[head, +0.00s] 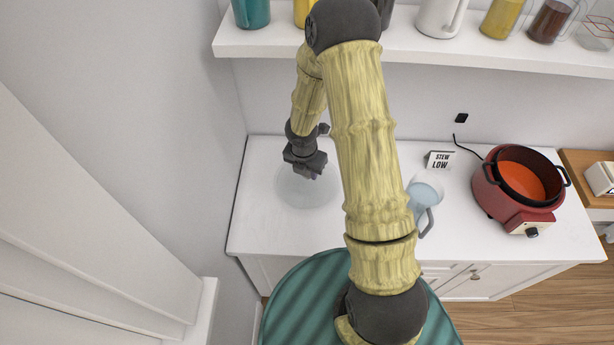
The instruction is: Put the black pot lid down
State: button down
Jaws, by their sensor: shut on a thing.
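My gripper (308,172) is over the left part of the white counter, pointing down. It is shut on the pot lid (305,196), which shows as a pale see-through disc below the fingers. The lid looks clear rather than black; its handle is hidden by the gripper. The lid looks level and low over the counter; I cannot tell whether it touches the surface.
A red slow cooker (492,204) with orange stew stands uncovered at the right. A clear jug (426,196) and a "STEW LOW" sign (439,160) stand left of it. A shelf (480,52) with mugs and jars overhangs the counter. A wall borders the left.

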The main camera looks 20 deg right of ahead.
aim_at(307, 177)
jog(key=shift+f+b, duration=0.35)
jog(key=shift+f, duration=1.15)
jog(key=shift+f, duration=0.2)
jog(key=c, duration=1.1)
grip_release()
jog(key=shift+r, duration=0.1)
jog(key=r+p, duration=0.1)
jog(key=r, duration=0.3)
jog(key=s+r+p, duration=0.1)
jog(key=r, duration=0.3)
jog(key=a+r+p, duration=0.1)
jog(key=r, duration=0.3)
jog(key=shift+s+a, duration=0.1)
jog(key=shift+s, duration=0.1)
jog(key=shift+r, duration=0.1)
